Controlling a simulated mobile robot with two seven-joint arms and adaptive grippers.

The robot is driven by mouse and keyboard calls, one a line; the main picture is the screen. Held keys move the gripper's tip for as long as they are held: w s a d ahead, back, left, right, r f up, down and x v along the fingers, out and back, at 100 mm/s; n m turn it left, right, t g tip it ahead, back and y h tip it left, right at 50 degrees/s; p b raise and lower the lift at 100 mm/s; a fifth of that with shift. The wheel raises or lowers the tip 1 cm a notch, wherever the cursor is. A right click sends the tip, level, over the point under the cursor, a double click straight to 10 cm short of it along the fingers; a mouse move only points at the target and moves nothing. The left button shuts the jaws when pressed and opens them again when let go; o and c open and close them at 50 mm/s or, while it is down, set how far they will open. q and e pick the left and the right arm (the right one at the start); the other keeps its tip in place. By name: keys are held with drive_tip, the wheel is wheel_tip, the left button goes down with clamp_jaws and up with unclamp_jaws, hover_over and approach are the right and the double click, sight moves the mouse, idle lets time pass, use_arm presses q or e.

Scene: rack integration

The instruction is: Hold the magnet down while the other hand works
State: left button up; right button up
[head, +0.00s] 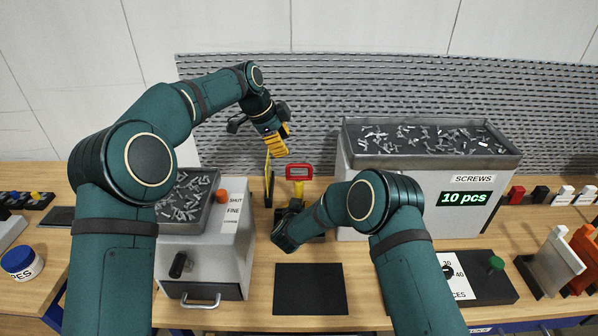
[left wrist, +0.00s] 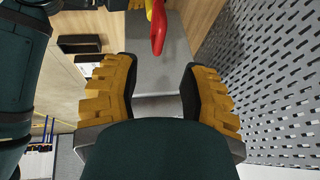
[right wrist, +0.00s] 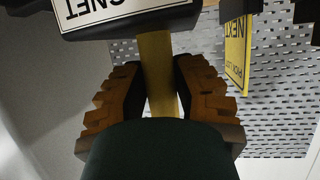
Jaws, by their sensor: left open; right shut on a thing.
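The magnet's plate, with a white label reading MAGNET upside down (right wrist: 135,8), shows at the top of the right wrist view. A yellow post (right wrist: 157,70) runs down from it between my right gripper's fingers (right wrist: 158,85), which are shut on it. In the head view, the yellow post (head: 298,188) has a red loop handle (head: 299,170) on top; my right forearm hides most of that gripper. My left gripper (head: 279,142) is open and empty, above and slightly left of the handle. The red handle (left wrist: 158,28) also shows beyond its fingers in the left wrist view.
A screw bin (head: 445,160) with a "10 pcs" display stands right of the post. A grey machine (head: 203,255) with a screw tray stands left. A black mat (head: 310,289) lies bare in front.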

sight(295, 165)
use_arm(q)
drive_tip(key=shift+x, duration=4.2)
drive_tip(key=shift+o, duration=0.3)
clamp_jaws()
drive_tip(key=shift+s, duration=0.1)
drive_tip(key=shift+r, duration=1.8)
